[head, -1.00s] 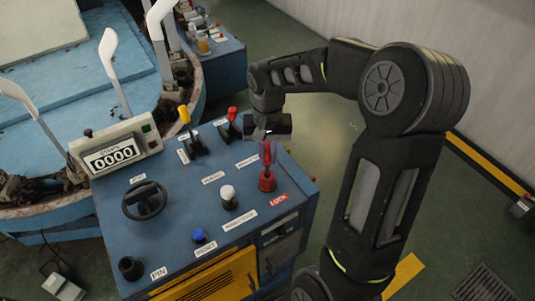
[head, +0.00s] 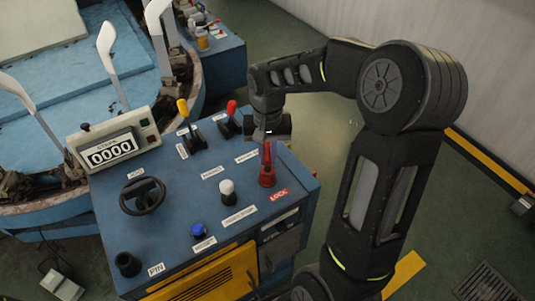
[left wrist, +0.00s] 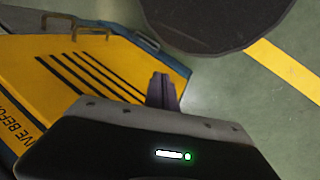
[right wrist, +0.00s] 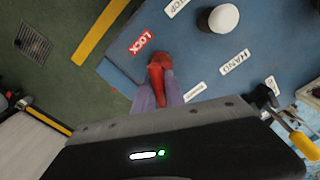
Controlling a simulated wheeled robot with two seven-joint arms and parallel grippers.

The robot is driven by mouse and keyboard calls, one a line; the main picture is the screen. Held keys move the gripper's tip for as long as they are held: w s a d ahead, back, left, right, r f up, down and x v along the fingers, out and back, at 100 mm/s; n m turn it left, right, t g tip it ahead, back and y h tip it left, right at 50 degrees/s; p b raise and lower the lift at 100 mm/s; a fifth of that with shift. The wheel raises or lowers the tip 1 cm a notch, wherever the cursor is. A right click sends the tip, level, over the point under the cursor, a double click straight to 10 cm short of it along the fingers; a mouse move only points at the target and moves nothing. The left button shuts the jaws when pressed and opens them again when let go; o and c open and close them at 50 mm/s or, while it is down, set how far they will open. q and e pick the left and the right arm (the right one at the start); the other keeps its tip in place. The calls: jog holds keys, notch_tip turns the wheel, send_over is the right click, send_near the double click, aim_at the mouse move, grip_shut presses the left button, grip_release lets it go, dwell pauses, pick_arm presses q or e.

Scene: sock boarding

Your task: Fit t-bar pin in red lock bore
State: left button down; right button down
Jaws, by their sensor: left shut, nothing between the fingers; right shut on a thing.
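The red lock bore (head: 267,181) stands on the blue console near its right edge, beside the red LOCK label. My right gripper (head: 267,146) is directly above it, shut on the red t-bar pin (right wrist: 156,78). The pin points down, and its lower end meets the red lock bore (right wrist: 161,60) in the right wrist view. I cannot tell how deep it sits, as the fingers and the red-on-red overlap hide the joint. My left gripper (left wrist: 162,88) is shut and empty, beside the yellow panel on the console's front.
The blue console (head: 180,225) carries a white-topped knob (head: 228,188), a blue button (head: 199,230), a black handwheel (head: 142,196), yellow and red levers, and a black PIN holder (head: 127,264). A counter box (head: 112,151) stands at the back left. Open floor lies to the right.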

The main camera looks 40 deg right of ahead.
jog(key=shift+f+b, duration=0.95)
jog(key=shift+f, duration=0.35)
jog(key=c, duration=1.3)
grip_release()
notch_tip(320, 180, up, 8)
jog(key=shift+f, duration=0.1)
jog(key=shift+s, duration=0.1)
